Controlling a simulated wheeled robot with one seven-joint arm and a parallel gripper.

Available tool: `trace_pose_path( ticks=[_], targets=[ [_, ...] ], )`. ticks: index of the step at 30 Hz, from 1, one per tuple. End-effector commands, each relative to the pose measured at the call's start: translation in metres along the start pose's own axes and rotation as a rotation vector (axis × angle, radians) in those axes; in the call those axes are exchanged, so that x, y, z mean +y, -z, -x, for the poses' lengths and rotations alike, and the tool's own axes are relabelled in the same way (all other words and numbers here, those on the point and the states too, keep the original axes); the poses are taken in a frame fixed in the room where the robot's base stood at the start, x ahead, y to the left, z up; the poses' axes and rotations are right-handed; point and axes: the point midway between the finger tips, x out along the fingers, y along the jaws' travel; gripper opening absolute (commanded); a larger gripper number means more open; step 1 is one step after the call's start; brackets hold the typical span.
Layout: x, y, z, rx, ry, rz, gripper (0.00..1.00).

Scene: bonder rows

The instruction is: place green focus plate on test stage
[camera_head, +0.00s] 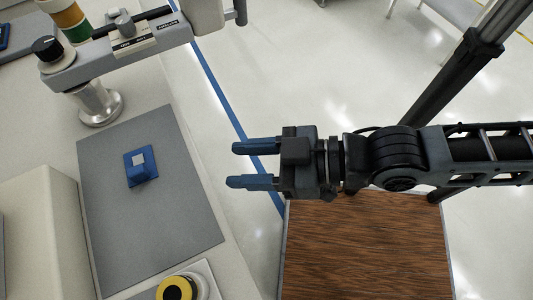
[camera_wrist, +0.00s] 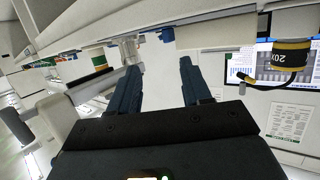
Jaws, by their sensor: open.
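I see no green focus plate that I can make out in either view. A blue piece (camera_head: 140,167) with a small pale square on top sits on a grey mat (camera_head: 175,220) on the bench; I cannot tell whether it is the test stage. My gripper (camera_head: 252,164) is open and empty, to the right of the blue piece and well apart from it, over the bench's edge and the floor. In the wrist view its two blue fingers (camera_wrist: 160,85) are spread with nothing between them.
A grey instrument arm (camera_head: 115,50) on a metal post stands at the bench's back. A beige housing (camera_head: 40,230) is at left, a yellow-ringed black part (camera_head: 175,289) at front. A wood-topped surface (camera_head: 365,250) lies below my arm. A 20X yellow-black part (camera_wrist: 291,54) is in the wrist view.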

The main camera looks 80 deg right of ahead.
Motion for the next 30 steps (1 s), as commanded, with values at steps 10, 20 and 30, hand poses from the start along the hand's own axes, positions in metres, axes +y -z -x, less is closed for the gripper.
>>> trace_pose_path(
  ticks=[10,20,30],
  targets=[
    [0.003,-0.003,0.056,-0.001,-0.041,-0.001,0.48],
    [0.003,-0.002,0.056,0.001,-0.041,-0.001,0.48],
    [0.003,-0.002,0.056,0.000,-0.041,-0.001,0.48]
  ],
)
